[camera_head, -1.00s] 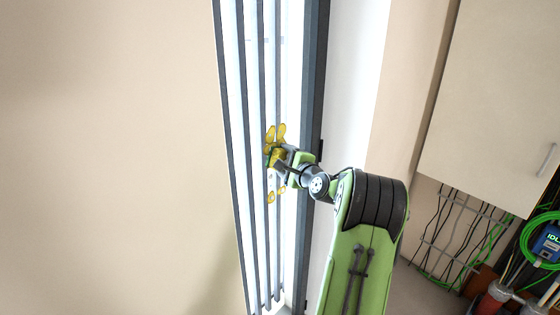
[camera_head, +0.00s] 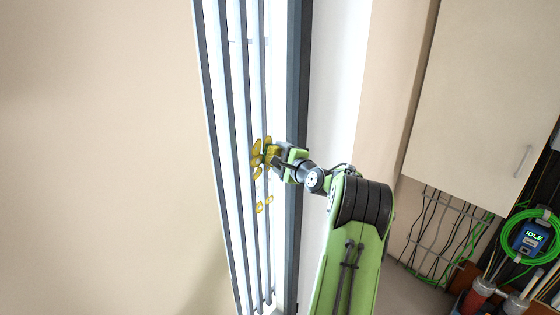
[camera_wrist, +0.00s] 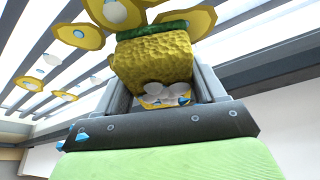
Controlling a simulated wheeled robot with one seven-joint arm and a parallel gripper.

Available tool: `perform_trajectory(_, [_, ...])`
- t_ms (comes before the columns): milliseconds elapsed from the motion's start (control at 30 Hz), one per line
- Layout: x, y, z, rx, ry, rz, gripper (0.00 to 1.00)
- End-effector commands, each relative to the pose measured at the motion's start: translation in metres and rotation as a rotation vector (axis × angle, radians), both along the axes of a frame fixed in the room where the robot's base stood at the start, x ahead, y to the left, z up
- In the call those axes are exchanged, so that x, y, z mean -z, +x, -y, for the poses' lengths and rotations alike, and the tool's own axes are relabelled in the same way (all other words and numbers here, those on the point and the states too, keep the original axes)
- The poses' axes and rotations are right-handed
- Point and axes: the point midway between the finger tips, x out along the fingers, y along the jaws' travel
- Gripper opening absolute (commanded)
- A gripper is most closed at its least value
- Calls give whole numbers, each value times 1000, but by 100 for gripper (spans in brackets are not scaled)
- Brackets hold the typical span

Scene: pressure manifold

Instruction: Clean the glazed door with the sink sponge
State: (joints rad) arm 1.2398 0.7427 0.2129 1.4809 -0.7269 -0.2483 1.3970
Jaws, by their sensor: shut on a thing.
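The glazed door (camera_head: 302,60) stands tall and bright, with a dark frame and grey vertical bars. Yellow patches (camera_head: 256,145) show over its glass in a cluster, with two smaller ones (camera_head: 260,208) lower down. My gripper (camera_head: 274,155) is beside the upper cluster, shut on the sponge. In the wrist view the sponge (camera_wrist: 152,62) is rough yellow with a dark green layer at its far side, between the two fingers. Large yellow patches with pale blue-white centres (camera_wrist: 185,25) show just beyond it. I cannot tell whether the sponge touches the glass.
A beige wall (camera_head: 100,150) lies left of the door. A beige cabinet (camera_head: 475,90) hangs at the right, with cables under it. A coiled green cable (camera_head: 505,235) surrounds a blue device (camera_head: 531,238) reading IDLE. Red containers (camera_head: 480,293) stand at lower right.

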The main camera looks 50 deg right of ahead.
Motion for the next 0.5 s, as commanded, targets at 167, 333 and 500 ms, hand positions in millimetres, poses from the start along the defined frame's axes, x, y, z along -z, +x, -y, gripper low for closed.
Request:
perform_trajectory(167, [3, 0, -14, -2, 1, -1, 45])
perform_trajectory(333, [4, 1, -30, -1, 1, -2, 45])
perform_trajectory(500, [3, 1, -36, -2, 2, -2, 45])
